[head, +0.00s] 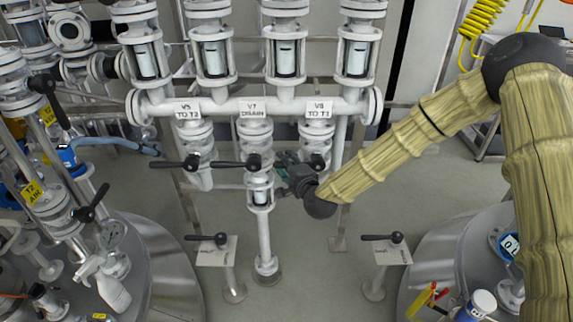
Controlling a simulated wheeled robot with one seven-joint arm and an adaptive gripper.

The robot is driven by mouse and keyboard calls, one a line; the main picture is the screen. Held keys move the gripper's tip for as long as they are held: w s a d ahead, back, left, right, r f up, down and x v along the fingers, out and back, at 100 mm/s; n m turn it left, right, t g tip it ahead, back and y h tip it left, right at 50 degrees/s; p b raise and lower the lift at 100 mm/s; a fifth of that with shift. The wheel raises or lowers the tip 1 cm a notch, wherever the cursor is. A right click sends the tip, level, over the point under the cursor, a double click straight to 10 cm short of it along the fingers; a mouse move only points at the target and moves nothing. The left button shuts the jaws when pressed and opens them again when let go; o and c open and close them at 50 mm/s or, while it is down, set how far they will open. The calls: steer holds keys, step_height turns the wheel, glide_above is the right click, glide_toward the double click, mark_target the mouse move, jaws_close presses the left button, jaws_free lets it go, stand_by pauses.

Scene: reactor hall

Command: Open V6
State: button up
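Three labelled valves hang below the white horizontal pipe in the head view. The left label (187,110) reads "TO T2" under a valve number that looks like V5 or V6; I cannot tell which. Its black lever (176,163) points left, across the pipe. The middle valve is labelled V7 DRAIN (253,109), and its black lever (234,163) also points left. The right valve is labelled V8 TO T3 (318,109). My gripper (286,171) is beside the V8 valve, right of the V7 lever. Its fingers are small and dark, and partly lost against the valves.
Two low pedestals with black levers stand left (216,251) and right (385,251) below the valves. A tank (150,270) with a spray bottle (107,286) stands left, another tank (437,260) right. A vertical drain pipe (264,235) stands between the pedestals. Grey floor is free around them.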

jaws_close()
steer(key=shift+f, duration=0.1)
